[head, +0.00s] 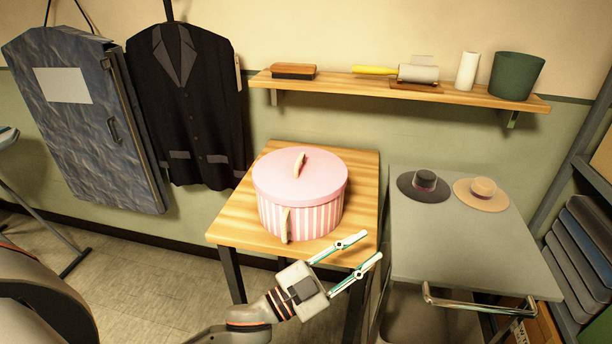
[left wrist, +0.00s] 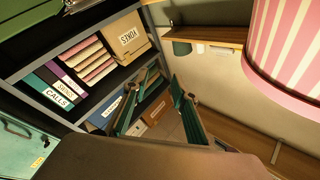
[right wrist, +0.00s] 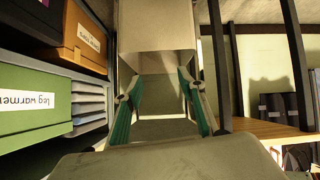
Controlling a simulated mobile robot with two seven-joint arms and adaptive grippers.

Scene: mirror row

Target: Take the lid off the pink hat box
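The pink hat box (head: 300,219) stands upright on a wooden table (head: 362,190). Its sides are pink and white stripes, and its plain pink lid (head: 325,172) sits on top. In the left wrist view the box's striped side (left wrist: 290,45) shows at the upper right. My right gripper (right wrist: 160,90) is open and empty, seen only in its wrist view.
A grey cart (head: 450,245) with a black hat (head: 423,184) and a tan hat (head: 481,194) stands right of the table. A wall shelf (head: 400,91) with several items hangs above. A black jacket (head: 190,110) and a garment bag (head: 85,120) hang at left.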

